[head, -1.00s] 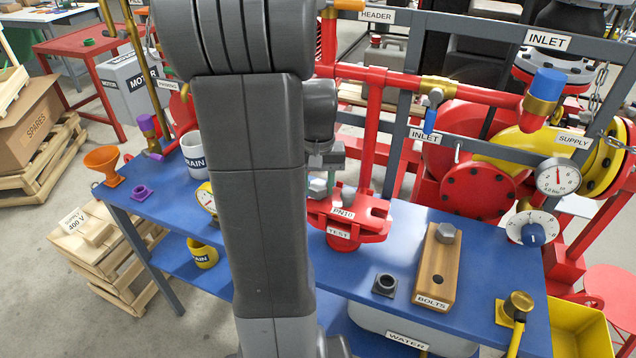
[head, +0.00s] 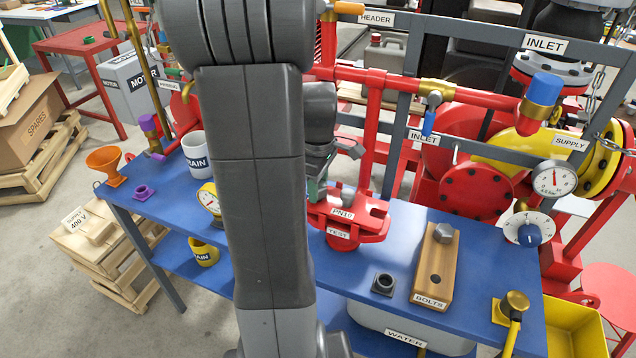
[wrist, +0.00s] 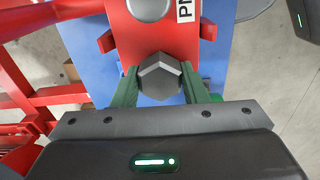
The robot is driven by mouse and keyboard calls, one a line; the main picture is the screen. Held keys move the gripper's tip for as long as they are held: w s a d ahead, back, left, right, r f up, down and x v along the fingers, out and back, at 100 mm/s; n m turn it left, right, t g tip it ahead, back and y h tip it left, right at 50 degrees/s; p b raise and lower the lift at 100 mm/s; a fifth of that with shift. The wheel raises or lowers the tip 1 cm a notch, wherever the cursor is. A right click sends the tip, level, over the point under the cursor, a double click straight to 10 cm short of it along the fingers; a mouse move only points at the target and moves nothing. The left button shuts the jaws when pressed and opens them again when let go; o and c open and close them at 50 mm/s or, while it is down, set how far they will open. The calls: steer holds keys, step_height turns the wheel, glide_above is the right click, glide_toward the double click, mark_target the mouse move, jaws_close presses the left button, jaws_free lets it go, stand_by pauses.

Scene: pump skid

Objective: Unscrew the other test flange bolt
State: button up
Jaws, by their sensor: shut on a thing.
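The red test flange (head: 372,226) stands on the blue bench, with its PN and TEST labels facing me. A grey domed stub (head: 347,196) rises from its middle. The grey hex bolt (wrist: 160,77) sits at one end of the flange, between the green fingers of my gripper (wrist: 160,88). My gripper is shut on its head. In the head view my gripper (head: 316,188) is at the flange's left end, partly behind my arm, and the bolt is hidden there.
A wooden BOLTS block (head: 434,270) holds one hex bolt (head: 443,233) and has an empty hole in front. A dark square fitting (head: 383,284) stands left of it. A red pipe (head: 372,140) rises behind the flange. A gauge (head: 553,179) and dial are at right.

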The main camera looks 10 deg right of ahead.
steer(key=shift+n, duration=0.5)
steer(key=o, duration=1.1)
step_height(320, 180, up, 14)
steer(key=shift+f, duration=0.1)
